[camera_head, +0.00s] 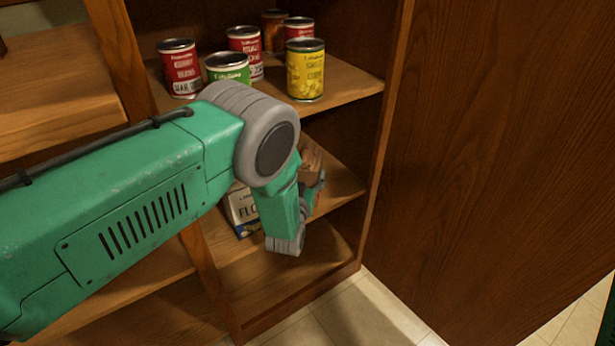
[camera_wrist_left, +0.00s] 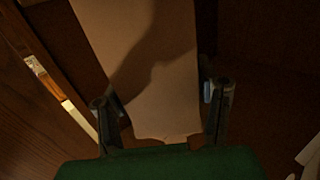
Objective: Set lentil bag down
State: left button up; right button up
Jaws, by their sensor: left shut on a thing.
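My left gripper (camera_head: 316,188) is inside the cabinet at the middle shelf, mostly hidden behind my green arm. In the left wrist view its two fingers (camera_wrist_left: 162,98) close on both sides of a plain tan bag, which I take as the lentil bag (camera_wrist_left: 145,50). A small brown part of the bag (camera_head: 311,160) shows past my wrist in the head view. No label shows on it. I cannot tell whether its base touches the shelf. My right gripper is not in view.
A flour package (camera_head: 241,208) stands left of my wrist on the middle shelf (camera_head: 343,187). Several cans, including a yellow can (camera_head: 305,72) and a red can (camera_head: 180,70), stand on the shelf above. The cabinet's side wall is close on the right. The bottom shelf (camera_head: 325,250) looks clear.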

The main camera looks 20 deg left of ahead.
pick_arm(q)
jog(key=o, duration=1.2)
jog(key=shift+d+f, duration=0.1)
jog(key=shift+o, duration=0.9)
jog(key=shift+d, duration=0.25)
jog(key=shift+r, duration=0.2)
jog(key=shift+s+a, duration=0.1)
jog(key=shift+s, duration=0.2)
jog(key=s+d+p, duration=0.1)
jog(key=s+p, duration=0.3)
jog(key=s, duration=0.7)
jog(key=shift+s, duration=0.2)
